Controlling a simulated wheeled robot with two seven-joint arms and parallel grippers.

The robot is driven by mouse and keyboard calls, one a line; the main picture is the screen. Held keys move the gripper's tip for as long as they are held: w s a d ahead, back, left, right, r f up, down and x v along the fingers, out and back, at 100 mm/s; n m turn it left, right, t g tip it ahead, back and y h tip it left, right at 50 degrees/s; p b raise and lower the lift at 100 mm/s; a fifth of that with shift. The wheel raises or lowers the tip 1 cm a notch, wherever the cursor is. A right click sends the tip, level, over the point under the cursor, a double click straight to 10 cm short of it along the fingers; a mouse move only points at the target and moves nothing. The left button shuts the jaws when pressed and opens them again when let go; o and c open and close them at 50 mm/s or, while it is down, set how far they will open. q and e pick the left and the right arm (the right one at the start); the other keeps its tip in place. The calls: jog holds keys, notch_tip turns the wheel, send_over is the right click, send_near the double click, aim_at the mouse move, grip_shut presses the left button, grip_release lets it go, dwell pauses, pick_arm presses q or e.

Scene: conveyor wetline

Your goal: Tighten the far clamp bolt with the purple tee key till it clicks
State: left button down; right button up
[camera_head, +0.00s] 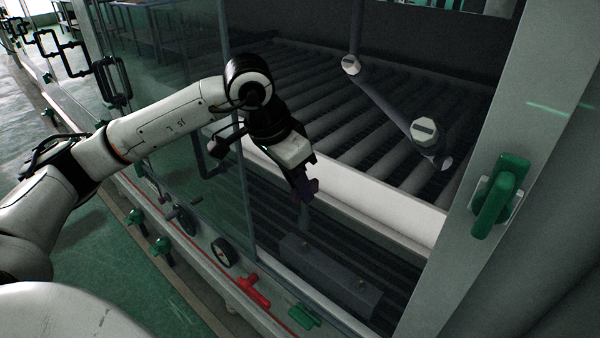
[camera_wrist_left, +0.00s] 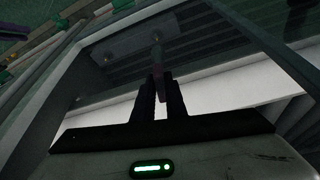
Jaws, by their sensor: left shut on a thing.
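My left gripper (camera_head: 306,190) reaches through the opening into the machine and is shut on the purple tee key (camera_head: 313,186). In the left wrist view the key (camera_wrist_left: 158,72) stands between the dark fingers, its shaft pointing away toward the clamp block. The grey clamp block (camera_head: 328,276) lies low behind the front rail. A small bolt (camera_head: 361,283) shows on its nearer right part. The far bolt (camera_head: 305,241) is near the block's upper left end, below the gripper. I cannot tell whether the key's tip touches a bolt. My right gripper is not in view.
A glass panel (camera_head: 170,110) stands left of the opening, and a grey post (camera_head: 480,150) with a green handle (camera_head: 500,195) right of it. A white ledge (camera_head: 390,205) and rollers (camera_head: 420,85) lie behind. A red valve handle (camera_head: 253,289) sits on the front rail.

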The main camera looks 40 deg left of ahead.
aim_at(301, 217)
pick_arm(q)
jog(key=shift+s+r+p, duration=0.1)
jog(key=shift+r+p, duration=0.2)
jog(key=shift+p, duration=0.1)
jog(key=shift+f, duration=0.2)
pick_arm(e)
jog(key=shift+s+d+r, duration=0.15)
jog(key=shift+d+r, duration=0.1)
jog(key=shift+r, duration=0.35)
pick_arm(q)
jog(key=shift+f, duration=0.15)
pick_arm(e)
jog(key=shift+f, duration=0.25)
pick_arm(q)
jog(key=shift+f+b, duration=0.45)
jog(key=shift+b, duration=0.15)
jog(key=shift+f+b, duration=0.75)
notch_tip(301, 217, down, 2)
jog(key=shift+f+b, duration=0.15)
jog(key=shift+b, duration=1)
jog(key=shift+f+b, duration=0.3)
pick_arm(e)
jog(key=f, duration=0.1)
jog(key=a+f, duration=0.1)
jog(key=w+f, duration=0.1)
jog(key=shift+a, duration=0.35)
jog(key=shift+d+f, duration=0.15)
